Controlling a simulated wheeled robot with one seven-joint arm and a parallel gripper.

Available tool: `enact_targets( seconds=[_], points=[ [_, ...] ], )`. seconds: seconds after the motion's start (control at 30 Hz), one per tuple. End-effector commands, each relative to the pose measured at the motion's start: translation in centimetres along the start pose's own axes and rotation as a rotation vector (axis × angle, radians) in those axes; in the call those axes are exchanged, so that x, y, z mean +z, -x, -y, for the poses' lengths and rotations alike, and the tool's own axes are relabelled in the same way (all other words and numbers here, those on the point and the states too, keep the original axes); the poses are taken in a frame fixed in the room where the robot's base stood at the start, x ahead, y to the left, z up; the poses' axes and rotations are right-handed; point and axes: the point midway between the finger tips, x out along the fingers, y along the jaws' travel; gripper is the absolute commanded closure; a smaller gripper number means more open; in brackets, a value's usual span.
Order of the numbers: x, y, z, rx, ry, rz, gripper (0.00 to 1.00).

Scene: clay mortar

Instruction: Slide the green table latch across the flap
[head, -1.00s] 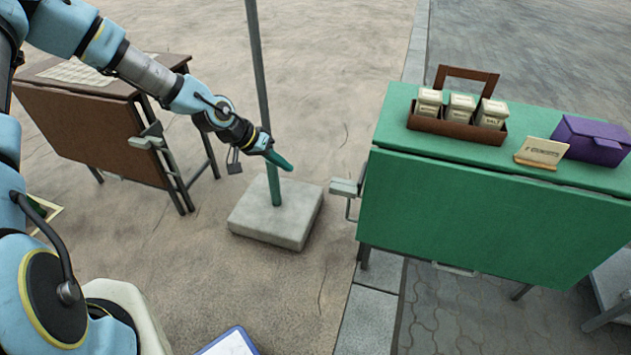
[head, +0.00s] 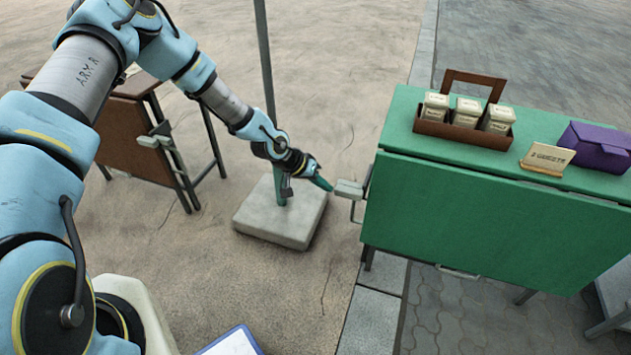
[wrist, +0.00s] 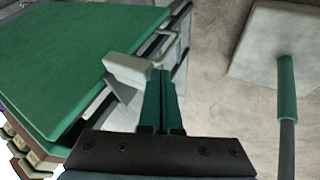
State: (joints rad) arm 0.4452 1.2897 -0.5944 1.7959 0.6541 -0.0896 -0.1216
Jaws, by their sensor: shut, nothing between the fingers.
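The green table (head: 480,225) stands at the right with its front flap hanging down. Its latch, a pale grey block (head: 349,189) on a metal bracket, sticks out at the table's left end. My gripper (head: 325,184) is shut and empty, its green fingertips just left of the latch block in the head view. In the wrist view the latch block (wrist: 128,70) lies just left of the shut fingertips (wrist: 161,75), with the green flap (wrist: 75,60) beyond it. I cannot tell whether fingers and block touch.
A parasol pole in a concrete base (head: 282,215) stands close behind my gripper. A brown table (head: 140,125) with a similar latch is at the left. A jar caddy (head: 463,128), a sign (head: 547,158) and a purple box (head: 597,146) stand on the green table.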

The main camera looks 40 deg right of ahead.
Motion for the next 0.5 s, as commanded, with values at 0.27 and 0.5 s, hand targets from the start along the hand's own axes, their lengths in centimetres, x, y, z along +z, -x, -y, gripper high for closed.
enact_targets(
  seconds=[0.27,0.5],
  points=[
    [0.0,-0.1,-0.1,0.000,0.001,-0.001,1.00],
    [0.0,-1.0,-1.7,0.002,-0.003,0.003,1.00]
  ],
)
